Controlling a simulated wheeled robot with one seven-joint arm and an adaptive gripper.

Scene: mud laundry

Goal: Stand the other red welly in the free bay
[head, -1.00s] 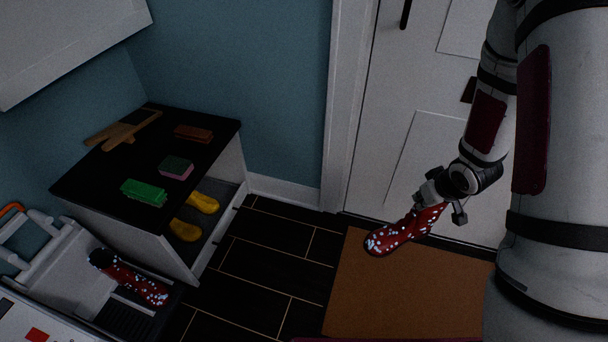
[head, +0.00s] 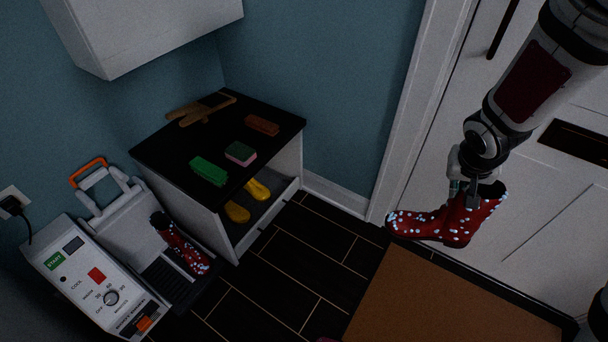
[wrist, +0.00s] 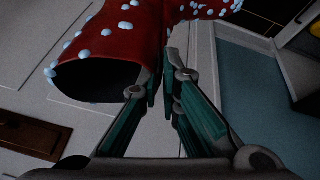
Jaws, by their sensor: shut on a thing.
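A red welly with pale blue dots (head: 450,220) hangs from my gripper (head: 468,188), in the air in front of the door, its toe pointing left. In the wrist view my gripper (wrist: 163,85) is shut on the shaft wall of this welly (wrist: 125,35), beside its dark opening. The other red dotted welly (head: 184,246) is in the boot dryer (head: 92,275) at lower left, its dark opening toward the back. A dark ribbed bay (head: 165,283) shows empty beside it, at its lower left.
A black-topped cabinet (head: 155,150) holds a green brush (head: 208,171), a sponge (head: 240,153), a brown brush (head: 262,125) and a wooden boot jack (head: 200,107). Yellow wellies (head: 237,212) sit in its lower shelf. A wall cabinet (head: 150,35) overhangs. Dark floor and a brown mat (head: 430,300) are clear.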

